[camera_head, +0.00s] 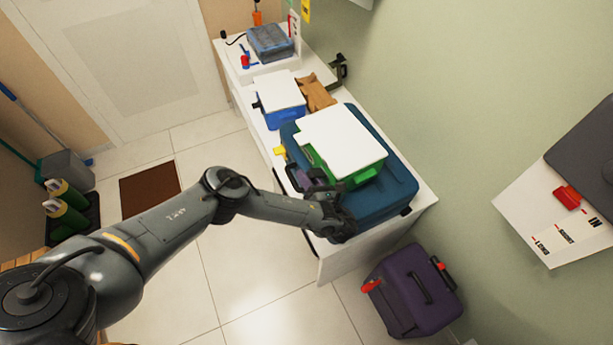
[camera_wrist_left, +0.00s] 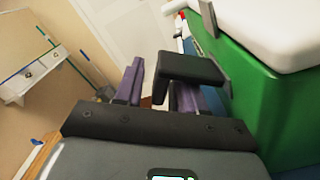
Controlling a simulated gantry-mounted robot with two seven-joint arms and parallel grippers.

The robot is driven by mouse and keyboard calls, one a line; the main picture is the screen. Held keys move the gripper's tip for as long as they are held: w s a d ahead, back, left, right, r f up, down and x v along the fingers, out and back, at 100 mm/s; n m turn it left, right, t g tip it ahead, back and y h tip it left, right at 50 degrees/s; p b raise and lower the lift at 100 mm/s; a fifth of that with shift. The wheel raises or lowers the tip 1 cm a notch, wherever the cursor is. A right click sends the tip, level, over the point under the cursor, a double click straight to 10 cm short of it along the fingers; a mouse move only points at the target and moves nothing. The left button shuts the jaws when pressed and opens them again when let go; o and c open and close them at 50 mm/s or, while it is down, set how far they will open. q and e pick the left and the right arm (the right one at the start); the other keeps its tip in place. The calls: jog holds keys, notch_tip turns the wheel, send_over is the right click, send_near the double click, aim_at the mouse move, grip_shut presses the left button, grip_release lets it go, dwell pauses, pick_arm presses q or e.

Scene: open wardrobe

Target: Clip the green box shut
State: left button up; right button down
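The green box (camera_head: 352,180) with a white lid (camera_head: 341,141) lies on top of a blue case on the white bench. In the left wrist view the green box (camera_wrist_left: 262,100) fills the right side, with its lid (camera_wrist_left: 270,30) on top. A narrow grey piece (camera_wrist_left: 209,18) shows at the lid's edge; I cannot tell whether it is a clip or whether it is fastened. My left gripper (camera_head: 308,178) is beside the box's near left side. Its purple fingers (camera_wrist_left: 158,93) are apart, with a dark block partly in front of the right finger. My right gripper is out of view.
The blue case (camera_head: 385,195) is under the green box. A blue box with a white lid (camera_head: 279,92) and a brown item (camera_head: 315,93) stand behind. A purple case (camera_head: 412,290) is on the floor. Open floor lies left of the bench.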

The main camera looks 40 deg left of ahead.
pick_arm(q)
jog(key=shift+x, duration=0.8)
jog(key=shift+r, duration=0.1)
grip_shut()
